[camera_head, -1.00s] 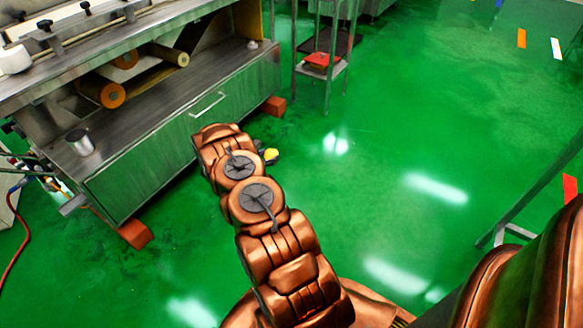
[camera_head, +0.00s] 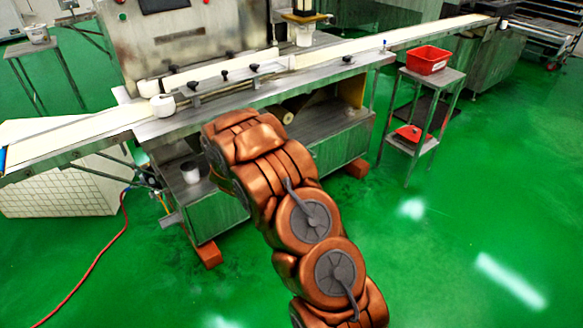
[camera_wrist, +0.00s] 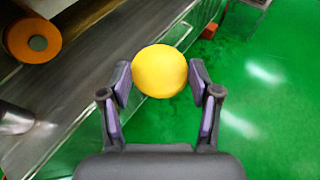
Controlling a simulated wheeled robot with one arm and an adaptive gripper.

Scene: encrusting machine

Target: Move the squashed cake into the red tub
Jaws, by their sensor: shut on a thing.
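A round yellow cake (camera_wrist: 160,71) sits between the two fingers of my gripper (camera_wrist: 161,82) in the wrist view. My gripper is shut on it, with a finger pad on either side. From this angle I cannot tell how squashed it is. In the head view my gripper and the cake are hidden behind my copper-coloured arm. A red tub (camera_head: 428,60) stands on the top shelf of a small metal stand (camera_head: 433,76), right of the machine.
The encrusting machine (camera_head: 190,45) with its long conveyor (camera_head: 345,45) lies beyond my arm. Another red item (camera_head: 411,133) is on the stand's lower shelf. A metal cup (camera_head: 190,172) sits on the machine's lower ledge. Green floor is clear at the right.

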